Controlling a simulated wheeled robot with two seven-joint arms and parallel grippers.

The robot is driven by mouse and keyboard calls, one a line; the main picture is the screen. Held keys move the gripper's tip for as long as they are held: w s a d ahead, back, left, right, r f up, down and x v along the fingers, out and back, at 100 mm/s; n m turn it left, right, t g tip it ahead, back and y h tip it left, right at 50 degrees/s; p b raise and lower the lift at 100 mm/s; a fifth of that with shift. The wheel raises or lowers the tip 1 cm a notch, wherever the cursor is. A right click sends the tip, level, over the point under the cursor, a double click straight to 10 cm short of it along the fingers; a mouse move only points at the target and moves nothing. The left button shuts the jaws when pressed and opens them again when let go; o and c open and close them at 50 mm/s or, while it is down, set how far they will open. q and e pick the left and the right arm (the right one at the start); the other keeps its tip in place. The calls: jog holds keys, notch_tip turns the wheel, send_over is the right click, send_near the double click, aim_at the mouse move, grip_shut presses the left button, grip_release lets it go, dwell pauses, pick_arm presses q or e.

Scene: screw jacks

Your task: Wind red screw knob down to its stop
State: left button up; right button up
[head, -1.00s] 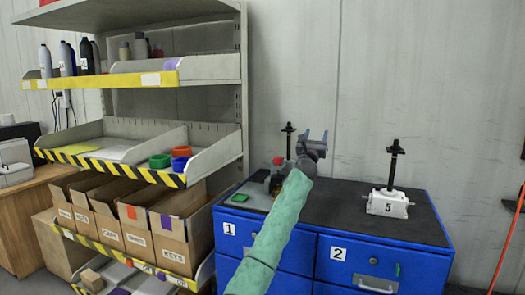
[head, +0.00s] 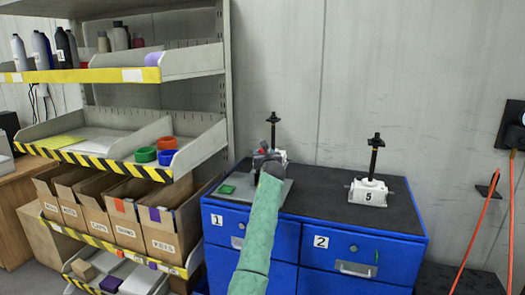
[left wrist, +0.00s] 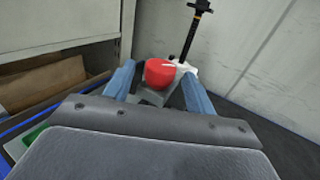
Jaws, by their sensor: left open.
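The red knob (left wrist: 160,72) shows in the left wrist view between the two blue fingers of my left gripper (left wrist: 158,76). The gripper is open, with a finger on each side of the knob; I cannot tell whether either touches it. In the head view my left gripper (head: 268,157) is over the back left of the blue cabinet and hides most of the knob and its mount. A black screw spindle (head: 273,130) rises behind it; in the left wrist view this spindle (left wrist: 190,38) stands on a white base. My right gripper is not in view.
A white jack marked 5 (head: 368,192) stands to the right on the cabinet's black top (head: 318,190). A green patch (head: 227,189) lies at the left front. A shelf rack with cardboard boxes (head: 165,232) is at left; an orange cable (head: 484,225) hangs at right.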

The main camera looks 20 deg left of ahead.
pick_arm(q)
jog(key=shift+x, duration=1.4)
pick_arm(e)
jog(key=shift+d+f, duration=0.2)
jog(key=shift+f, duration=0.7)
pick_arm(q)
jog(key=c, duration=1)
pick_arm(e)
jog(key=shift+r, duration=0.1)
pick_arm(q)
jog(key=shift+p, duration=0.35)
